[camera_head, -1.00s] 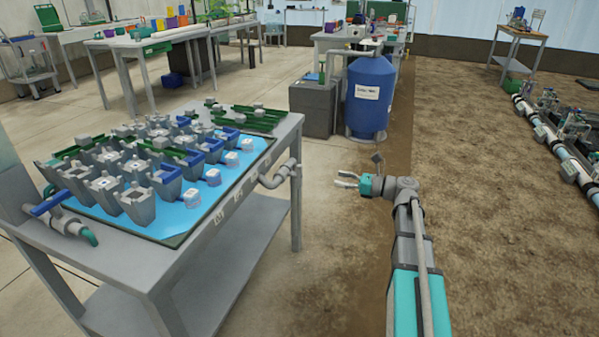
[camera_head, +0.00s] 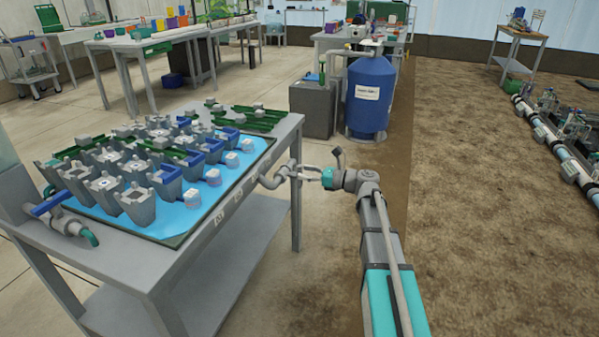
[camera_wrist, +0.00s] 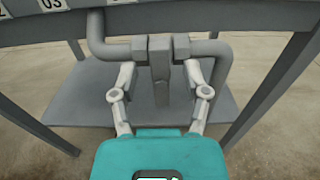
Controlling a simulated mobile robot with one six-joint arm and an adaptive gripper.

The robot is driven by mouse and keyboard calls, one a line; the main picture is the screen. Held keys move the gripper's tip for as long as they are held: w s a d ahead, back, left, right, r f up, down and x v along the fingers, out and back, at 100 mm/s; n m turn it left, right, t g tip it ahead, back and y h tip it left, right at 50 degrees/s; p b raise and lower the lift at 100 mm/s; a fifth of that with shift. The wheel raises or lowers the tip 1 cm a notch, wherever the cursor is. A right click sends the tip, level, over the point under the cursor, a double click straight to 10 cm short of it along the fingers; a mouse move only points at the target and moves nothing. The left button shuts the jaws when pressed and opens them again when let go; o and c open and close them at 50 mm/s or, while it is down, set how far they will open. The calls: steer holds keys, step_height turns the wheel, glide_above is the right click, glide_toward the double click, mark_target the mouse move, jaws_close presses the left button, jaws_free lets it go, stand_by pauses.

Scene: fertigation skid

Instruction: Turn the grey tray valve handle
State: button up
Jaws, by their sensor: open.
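The grey tray valve handle (camera_wrist: 160,72) shows in the wrist view as a short upright grey bar on a grey pipe (camera_wrist: 112,50) under the table's front edge. My gripper (camera_wrist: 160,80) is open, with one finger on each side of the handle. I cannot tell whether either finger touches it. In the head view my gripper (camera_head: 298,173) is at the pipe (camera_head: 272,182) on the table's right side, and the handle is hard to make out there.
A grey table (camera_head: 150,265) carries a blue tray (camera_head: 205,212) with grey and blue pots. A second valve with a blue handle (camera_head: 52,201) is at its left end. A blue tank (camera_head: 370,95) stands behind. Open floor lies right of my arm.

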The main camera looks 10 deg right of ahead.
steer(key=shift+x, duration=1.15)
jaws_close()
